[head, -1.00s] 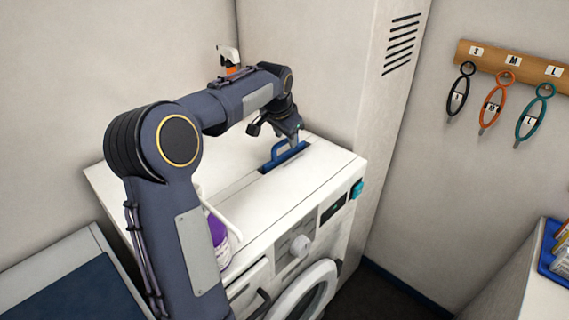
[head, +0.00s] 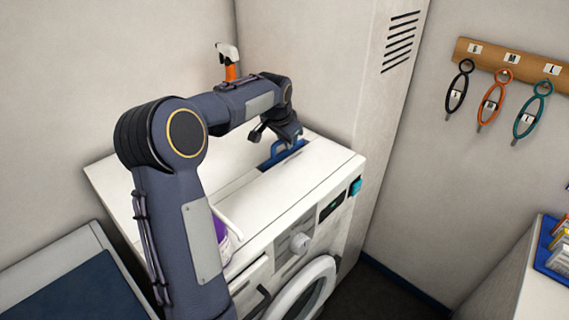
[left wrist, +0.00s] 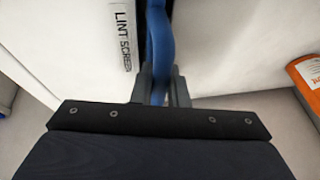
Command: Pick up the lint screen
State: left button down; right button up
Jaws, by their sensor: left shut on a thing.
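The lint screen (head: 286,155) is a blue piece with a raised loop handle, sitting at the slot in the white top of the machine (head: 313,176). Its lower part is hidden in the slot. In the left wrist view the blue handle (left wrist: 159,45) runs down between the fingers, beside a label reading "LINT SCREEN" (left wrist: 123,42). My left gripper (left wrist: 160,90) is shut on that handle. In the head view my left gripper (head: 284,134) stands over the slot and covers part of the handle. My right gripper is not in view.
An orange and white spray bottle (head: 230,68) stands behind my arm. A purple container (head: 220,233) is partly hidden by the arm. A tall vented cabinet wall (head: 385,90) rises close to the machine's right end. Looped tools (head: 493,97) hang on the right wall.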

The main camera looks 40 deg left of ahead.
pick_arm(q)
jog(key=shift+r+p, duration=0.35)
jog(key=shift+r, duration=0.1)
notch_tip(320, 180, up, 3)
jog(key=shift+r+p, duration=0.2)
jog(key=shift+p, duration=0.9)
notch_tip(320, 180, up, 14)
jog(key=shift+f, duration=0.15)
jog(key=c, duration=2)
grip_release()
grip_shut()
